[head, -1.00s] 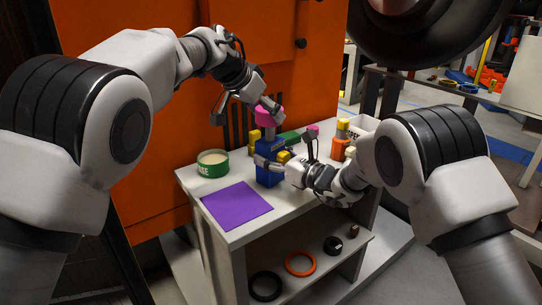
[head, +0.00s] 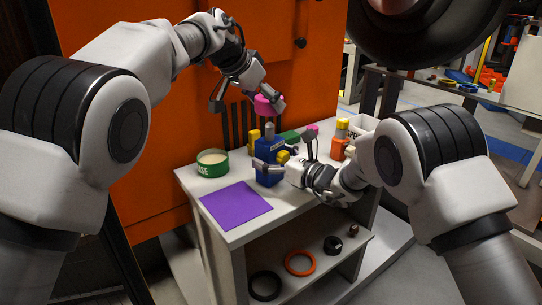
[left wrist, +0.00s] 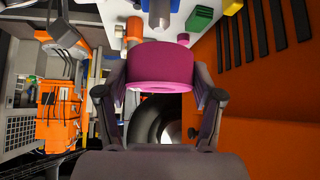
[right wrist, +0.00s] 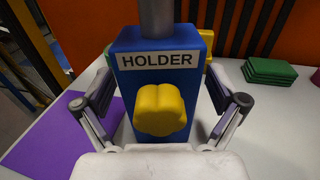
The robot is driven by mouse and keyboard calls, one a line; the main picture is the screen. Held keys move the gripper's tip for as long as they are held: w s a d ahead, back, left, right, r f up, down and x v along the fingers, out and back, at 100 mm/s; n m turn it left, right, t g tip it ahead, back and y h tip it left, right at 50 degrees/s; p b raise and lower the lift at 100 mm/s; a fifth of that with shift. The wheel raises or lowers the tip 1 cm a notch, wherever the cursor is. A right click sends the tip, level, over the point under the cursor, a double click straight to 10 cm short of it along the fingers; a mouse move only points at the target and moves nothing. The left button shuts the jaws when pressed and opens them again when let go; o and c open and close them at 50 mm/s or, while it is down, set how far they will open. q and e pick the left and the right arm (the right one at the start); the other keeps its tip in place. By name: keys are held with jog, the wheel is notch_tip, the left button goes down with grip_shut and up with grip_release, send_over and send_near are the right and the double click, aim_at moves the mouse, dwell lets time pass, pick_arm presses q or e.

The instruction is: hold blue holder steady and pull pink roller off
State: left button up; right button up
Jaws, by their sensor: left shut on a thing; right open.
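The blue holder (head: 268,176) stands upright on the white table, with a grey post (right wrist: 157,18) on top and a yellow knob (right wrist: 161,110) on its front. It carries a "HOLDER" label. My right gripper (right wrist: 163,102) is open, its fingers either side of the holder, with a visible gap at the fingers in the right wrist view. The pink roller (head: 264,104) is in the air above the post, clear of it. My left gripper (left wrist: 160,88) is shut on the roller, one finger on each side. The roller also fills the middle of the left wrist view (left wrist: 160,62).
A purple mat (head: 236,205) and a green-banded tin (head: 212,164) are left of the holder. Green pads (right wrist: 268,71) lie behind right. An orange and yellow item (head: 340,140) and a white box (head: 362,130) stand at right. Rings lie on the shelf below.

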jog(key=shift+d, duration=0.1)
jog(key=v, duration=1.2)
jog(key=shift+f, duration=0.1)
